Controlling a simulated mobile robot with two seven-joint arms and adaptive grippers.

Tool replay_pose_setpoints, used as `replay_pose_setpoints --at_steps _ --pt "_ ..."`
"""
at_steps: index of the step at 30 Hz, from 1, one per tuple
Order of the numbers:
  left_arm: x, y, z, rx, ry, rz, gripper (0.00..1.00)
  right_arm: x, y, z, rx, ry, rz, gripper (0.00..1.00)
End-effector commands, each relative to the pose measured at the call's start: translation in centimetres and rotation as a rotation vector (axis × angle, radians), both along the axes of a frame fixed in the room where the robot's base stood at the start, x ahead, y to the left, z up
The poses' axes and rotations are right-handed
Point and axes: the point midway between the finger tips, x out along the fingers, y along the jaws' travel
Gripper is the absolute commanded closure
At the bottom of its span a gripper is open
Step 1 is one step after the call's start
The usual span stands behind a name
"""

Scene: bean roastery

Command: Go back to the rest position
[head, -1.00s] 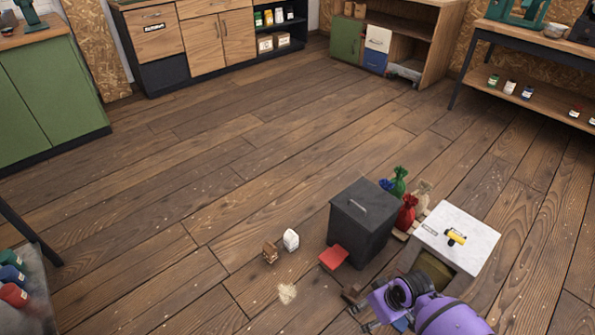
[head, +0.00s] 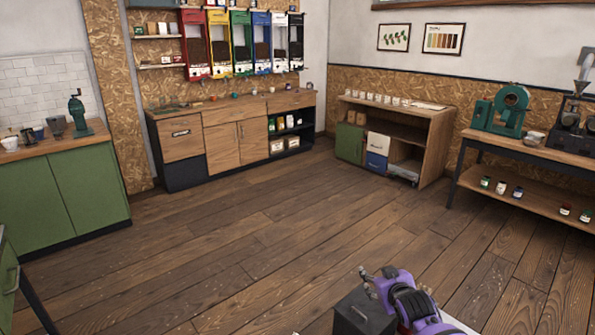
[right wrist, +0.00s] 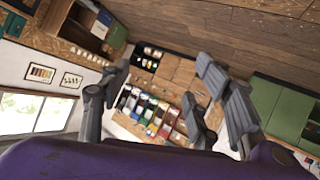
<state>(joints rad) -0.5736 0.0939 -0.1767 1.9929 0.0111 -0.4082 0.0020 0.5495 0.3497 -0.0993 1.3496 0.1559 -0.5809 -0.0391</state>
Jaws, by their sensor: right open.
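My right arm, purple, comes in at the bottom right of the head view, and its gripper (head: 372,279) shows above the dark box. In the right wrist view the two grey fingers of the right gripper (right wrist: 160,105) stand wide apart with nothing between them. The room shows upside down and tilted behind them. My left gripper is not in the head view.
A dark box (head: 360,312) stands on the floor close to my right arm. A green cabinet (head: 65,190) is at the left, a wooden counter (head: 235,143) at the back, and a workbench (head: 530,155) at the right. The middle floor is clear.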

Motion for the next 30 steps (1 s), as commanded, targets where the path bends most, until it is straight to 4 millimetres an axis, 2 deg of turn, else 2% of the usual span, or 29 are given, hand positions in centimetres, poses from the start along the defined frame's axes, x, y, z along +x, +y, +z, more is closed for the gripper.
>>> replay_pose_setpoints --at_steps 3,4,6,11,14,17,18,20,21,24,27,30 --pt "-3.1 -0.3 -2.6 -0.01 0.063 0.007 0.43 1.8 -0.1 4.3 -0.071 -0.194 0.026 0.43" --pt "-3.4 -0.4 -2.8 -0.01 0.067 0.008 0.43 1.3 0.0 3.9 -0.078 -0.207 0.031 0.43" --pt "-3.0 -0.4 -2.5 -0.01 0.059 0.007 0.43 -1.5 0.3 0.7 -0.058 -0.158 0.029 0.43" --pt "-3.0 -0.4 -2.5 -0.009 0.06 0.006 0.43 -7.6 1.0 -4.7 -0.024 -0.087 0.027 0.43" --pt "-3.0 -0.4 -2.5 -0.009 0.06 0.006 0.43 -12.6 1.4 -8.3 0.004 -0.032 0.019 0.43" --pt "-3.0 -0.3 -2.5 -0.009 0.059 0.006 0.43 -18.8 2.0 -11.9 0.039 0.032 0.005 0.43" --pt "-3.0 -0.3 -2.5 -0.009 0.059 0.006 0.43 -21.6 2.3 -13.2 0.055 0.06 -0.005 0.43" --pt "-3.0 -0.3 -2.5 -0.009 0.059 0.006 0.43 -25.9 2.7 -14.9 0.079 0.103 -0.02 0.43" --pt "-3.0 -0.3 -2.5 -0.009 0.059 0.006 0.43 -28.8 3.0 -15.8 0.096 0.13 -0.033 0.43" --pt "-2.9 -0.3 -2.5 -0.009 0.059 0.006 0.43 -36.0 3.6 -17.3 0.138 0.197 -0.072 0.43" --pt "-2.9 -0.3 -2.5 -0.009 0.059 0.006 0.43 -42.0 4.1 -17.9 0.172 0.252 -0.113 0.43" --pt "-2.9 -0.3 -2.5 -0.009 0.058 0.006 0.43 -46.4 4.4 -17.8 0.194 0.292 -0.147 0.43"
